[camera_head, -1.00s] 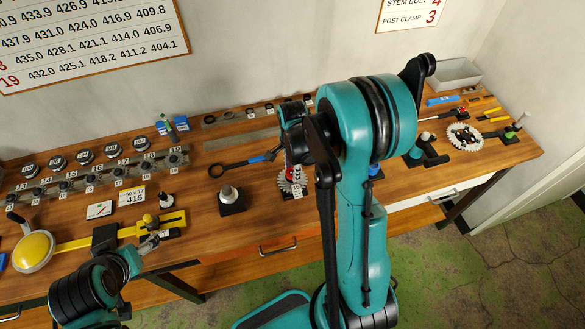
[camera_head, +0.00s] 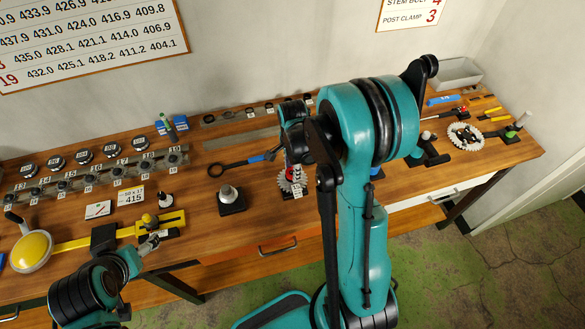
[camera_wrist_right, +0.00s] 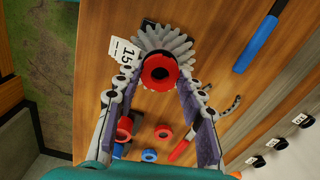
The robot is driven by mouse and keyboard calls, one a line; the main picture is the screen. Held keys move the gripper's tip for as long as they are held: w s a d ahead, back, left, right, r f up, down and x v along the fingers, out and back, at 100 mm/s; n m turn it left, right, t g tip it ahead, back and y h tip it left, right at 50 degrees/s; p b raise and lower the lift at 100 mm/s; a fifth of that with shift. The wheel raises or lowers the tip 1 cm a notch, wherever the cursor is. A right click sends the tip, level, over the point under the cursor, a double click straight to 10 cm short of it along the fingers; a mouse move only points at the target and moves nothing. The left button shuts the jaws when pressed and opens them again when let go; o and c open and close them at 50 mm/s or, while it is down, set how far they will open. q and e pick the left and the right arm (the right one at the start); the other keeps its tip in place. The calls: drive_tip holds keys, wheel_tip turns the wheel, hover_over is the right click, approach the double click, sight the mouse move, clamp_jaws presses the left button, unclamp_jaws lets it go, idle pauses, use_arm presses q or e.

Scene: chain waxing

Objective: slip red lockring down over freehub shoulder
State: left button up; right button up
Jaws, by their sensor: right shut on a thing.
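The red lockring (camera_wrist_right: 160,72) is between the fingertips of my right gripper (camera_wrist_right: 159,84) in the right wrist view, and the gripper is shut on it. Its dark centre opening faces the wrist camera. A grey toothed cog (camera_wrist_right: 150,42) lies behind the ring, with a white tag marked 15 (camera_wrist_right: 124,52) beside it. The ring overlaps the cog's middle in this view. The freehub shoulder is hidden, so I cannot tell whether the ring touches it. In the head view my right gripper (camera_head: 294,165) is above the cog (camera_head: 284,181). My left gripper (camera_head: 150,243) is near the bench's front edge; its jaw opening is unclear.
A black-based silver post (camera_head: 230,198) stands left of the cog. A blue-handled wrench (camera_head: 243,162) lies behind. A yellow bar tool (camera_head: 80,242) is near my left gripper.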

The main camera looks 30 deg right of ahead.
drive_tip(key=shift+f, duration=0.15)
drive_tip(key=o, duration=0.8)
drive_tip(key=shift+o, duration=0.2)
wheel_tip(320, 180, up, 12)
drive_tip(key=shift+s+b, duration=0.1)
drive_tip(key=shift+b, duration=0.2)
idle(0.4)
drive_tip(key=s+a+f+n+t+b, duration=0.7)
drive_tip(key=s+a+f+n+b, duration=0.3)
drive_tip(key=n+b, duration=0.6)
drive_tip(key=s+f+n, duration=0.1)
drive_tip(key=n, duration=0.1)
drive_tip(key=shift+a+f+n, duration=0.2)
drive_tip(key=shift+a+n, duration=0.1)
drive_tip(key=shift+n, duration=0.1)
